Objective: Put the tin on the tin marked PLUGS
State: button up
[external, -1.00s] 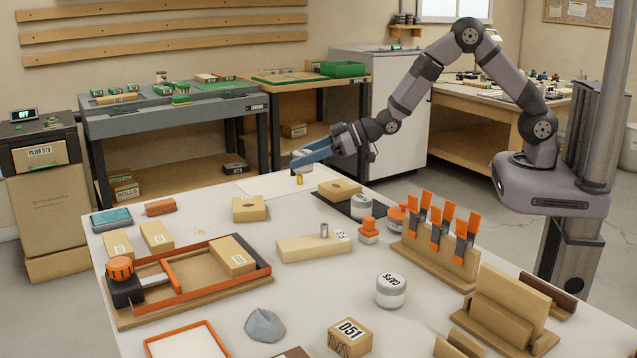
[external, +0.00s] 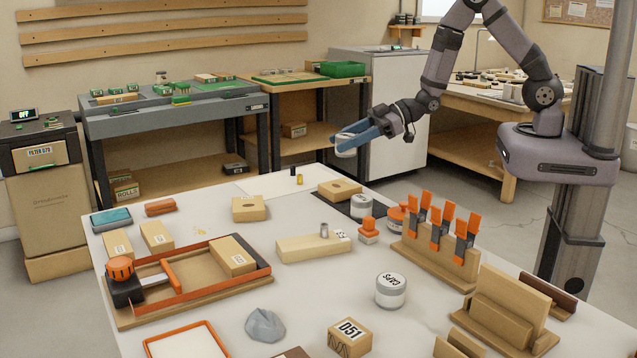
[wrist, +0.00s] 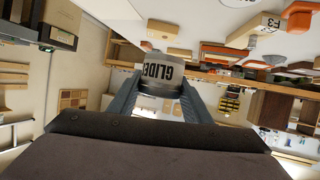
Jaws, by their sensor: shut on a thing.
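My gripper (external: 358,139) is shut on a grey-and-white tin (external: 345,150), raised clear above the far edge of the bench. In the wrist view the held tin (wrist: 160,72) lies between the two fingers and shows the letters GLIDE, partly cut off. Another grey-and-white tin (external: 361,208) stands on a dark mat on the bench, below and slightly right of my gripper; its label cannot be read. A tin marked CAPS (external: 391,291) stands nearer the front. I cannot read PLUGS on any tin.
A wooden block with a hole (external: 340,189) lies beside the tin on the mat. Small black and brass cylinders (external: 299,178) stand at the far edge.

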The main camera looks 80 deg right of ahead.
jog(key=n+g+y, duration=0.1)
jog(key=n+y, duration=0.1)
send_over(361, 198)
jog(key=w+d, duration=0.1)
jog(key=d, duration=0.1)
jog(key=f, duration=0.1)
jog(key=s+a+r+n, duration=0.1)
jog(key=a+r, duration=0.1)
jog(key=shift+g+y, duration=0.4)
jog(key=shift+f, duration=3)
jog(key=shift+f, duration=0.1)
jog(key=shift+f, duration=2)
jog(key=shift+f, duration=0.1)
jog(key=o, duration=1.1)
